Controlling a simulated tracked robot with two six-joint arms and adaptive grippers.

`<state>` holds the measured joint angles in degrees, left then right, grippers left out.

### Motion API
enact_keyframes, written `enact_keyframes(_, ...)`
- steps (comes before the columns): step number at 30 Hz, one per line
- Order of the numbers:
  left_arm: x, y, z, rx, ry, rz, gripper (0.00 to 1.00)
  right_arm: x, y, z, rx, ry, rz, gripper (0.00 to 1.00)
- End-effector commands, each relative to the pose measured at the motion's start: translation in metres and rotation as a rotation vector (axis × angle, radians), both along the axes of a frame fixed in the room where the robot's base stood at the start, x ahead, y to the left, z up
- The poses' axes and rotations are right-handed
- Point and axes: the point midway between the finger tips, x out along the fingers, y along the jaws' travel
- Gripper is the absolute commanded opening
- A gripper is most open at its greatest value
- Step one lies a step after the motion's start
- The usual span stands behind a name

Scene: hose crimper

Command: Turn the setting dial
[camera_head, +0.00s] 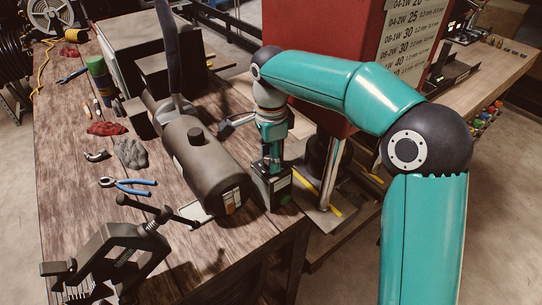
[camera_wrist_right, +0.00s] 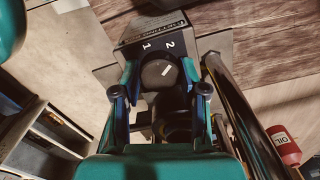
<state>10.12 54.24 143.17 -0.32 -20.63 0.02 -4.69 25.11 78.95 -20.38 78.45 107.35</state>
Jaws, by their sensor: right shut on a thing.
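The setting dial (camera_wrist_right: 160,74) is a dark round knob with a white mark, on a small dark box (camera_wrist_right: 150,32) marked 1 and 2. In the wrist view the white mark points up and to the right, toward the 2. My right gripper (camera_wrist_right: 159,78) is shut on the dial, one finger on each side. In the head view my right gripper (camera_head: 272,168) reaches down to the box (camera_head: 277,192) at the bench's right edge, and the dial is hidden there. My left gripper is not in view.
A black cylindrical motor (camera_head: 205,165) lies close left of my gripper. The red machine (camera_head: 322,55) stands behind my right arm on metal posts. Pliers (camera_head: 130,184), rags and small tools lie on the wooden bench (camera_head: 70,215). A black vise (camera_head: 115,255) is at its front left.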

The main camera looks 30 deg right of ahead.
Motion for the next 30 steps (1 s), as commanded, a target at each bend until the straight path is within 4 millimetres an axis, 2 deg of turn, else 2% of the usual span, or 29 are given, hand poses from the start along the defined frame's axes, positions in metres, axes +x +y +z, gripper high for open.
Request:
enact_keyframes(11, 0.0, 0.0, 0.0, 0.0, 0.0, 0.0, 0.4, 0.001, -0.001, 0.002, -0.003, -0.008, -0.005, 0.08)
enact_keyframes(12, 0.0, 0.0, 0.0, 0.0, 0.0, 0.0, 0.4, 0.001, -0.001, 0.002, -0.003, -0.008, -0.005, 0.48)
enact_keyframes(16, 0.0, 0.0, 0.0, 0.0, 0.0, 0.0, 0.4, 0.001, -0.001, 0.001, -0.002, -0.006, -0.004, 0.68)
enact_keyframes(26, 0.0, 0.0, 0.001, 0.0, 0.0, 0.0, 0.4, 0.001, 0.0, 0.002, -0.001, -0.003, -0.004, 0.68)
enact_keyframes(30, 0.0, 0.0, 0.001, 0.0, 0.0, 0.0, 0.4, 0.001, 0.0, 0.011, -0.002, -0.004, -0.004, 0.68)
